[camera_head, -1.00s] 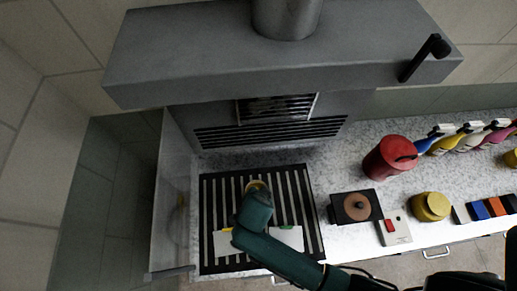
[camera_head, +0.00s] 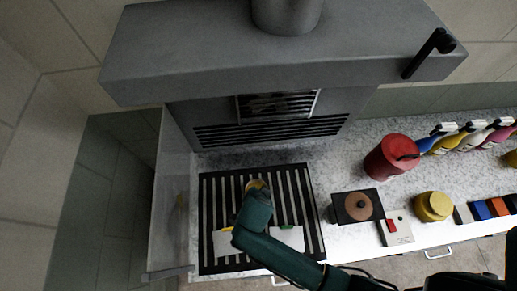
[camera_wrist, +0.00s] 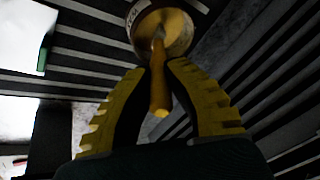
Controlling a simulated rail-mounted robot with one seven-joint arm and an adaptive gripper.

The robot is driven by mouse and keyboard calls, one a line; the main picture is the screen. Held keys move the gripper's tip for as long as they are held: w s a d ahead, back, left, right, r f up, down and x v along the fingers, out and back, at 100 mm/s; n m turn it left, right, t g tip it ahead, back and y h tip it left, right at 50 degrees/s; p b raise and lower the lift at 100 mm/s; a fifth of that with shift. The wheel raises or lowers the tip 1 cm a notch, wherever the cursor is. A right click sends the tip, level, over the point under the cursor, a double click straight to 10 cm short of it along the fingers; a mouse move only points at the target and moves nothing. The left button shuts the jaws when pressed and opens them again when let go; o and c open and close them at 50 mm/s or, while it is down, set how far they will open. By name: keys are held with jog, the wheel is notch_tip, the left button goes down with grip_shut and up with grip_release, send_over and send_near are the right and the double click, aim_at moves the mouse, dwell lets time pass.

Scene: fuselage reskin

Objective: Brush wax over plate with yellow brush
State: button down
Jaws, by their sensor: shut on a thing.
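In the wrist view my gripper (camera_wrist: 161,72), with yellow ridged fingers, is shut on the yellow-orange handle of the brush (camera_wrist: 158,95). The far end of the brush meets a round tin (camera_wrist: 178,28) with a tan inside, probably the wax; I cannot tell whether it touches the wax. In the head view the tin (camera_head: 257,185) shows just past the end of my green arm, which hides my gripper. Two white plates lie on the slatted rack, the left one (camera_head: 222,243) with a yellow edge piece and the right one (camera_head: 291,240) with a green one.
The dark slatted rack (camera_head: 312,230) lies under a grey hood (camera_head: 280,60). To its right on the speckled counter are a brown disc on a black base (camera_head: 358,206), a box with a red switch (camera_head: 397,227), a yellow pot (camera_head: 433,206), a red canister (camera_head: 390,157) and several coloured bottles (camera_head: 465,138).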

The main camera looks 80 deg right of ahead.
jog(key=shift+f, duration=0.6)
dwell(1.1)
jog(key=shift+r, duration=0.15)
notch_tip(320, 180, up, 7)
jog(key=p, duration=0.6)
